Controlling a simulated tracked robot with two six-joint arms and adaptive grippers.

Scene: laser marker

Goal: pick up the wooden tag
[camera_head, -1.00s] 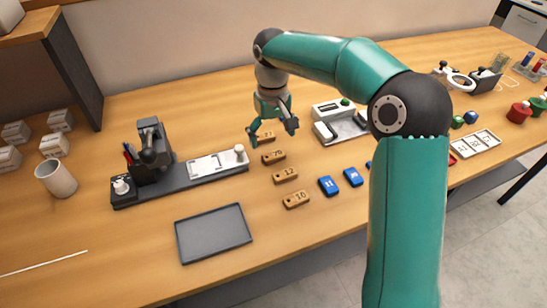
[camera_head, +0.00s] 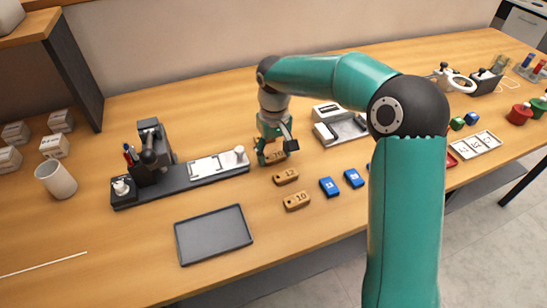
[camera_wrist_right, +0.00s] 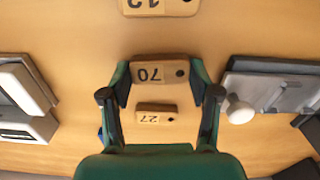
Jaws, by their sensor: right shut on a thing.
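Small wooden tags lie in a column on the table. My right gripper (camera_head: 276,156) points down and is shut on the wooden tag marked 70 (camera_wrist_right: 156,74), which sits between its fingertips in the wrist view. I cannot tell whether this tag is clear of the table. The tag marked 27 (camera_wrist_right: 157,114) lies beyond it in the wrist view. The tag marked 12 (camera_head: 286,176) and the tag marked 10 (camera_head: 296,200) lie nearer the front of the table. My left gripper is out of view.
A dark marker machine (camera_head: 152,150) with a long base stands left of the tags. A grey tray (camera_head: 214,236) lies in front of it. Blue tags (camera_head: 329,187) lie to the right. A white-and-grey device (camera_head: 338,126) stands behind. A white cup (camera_head: 55,181) is at far left.

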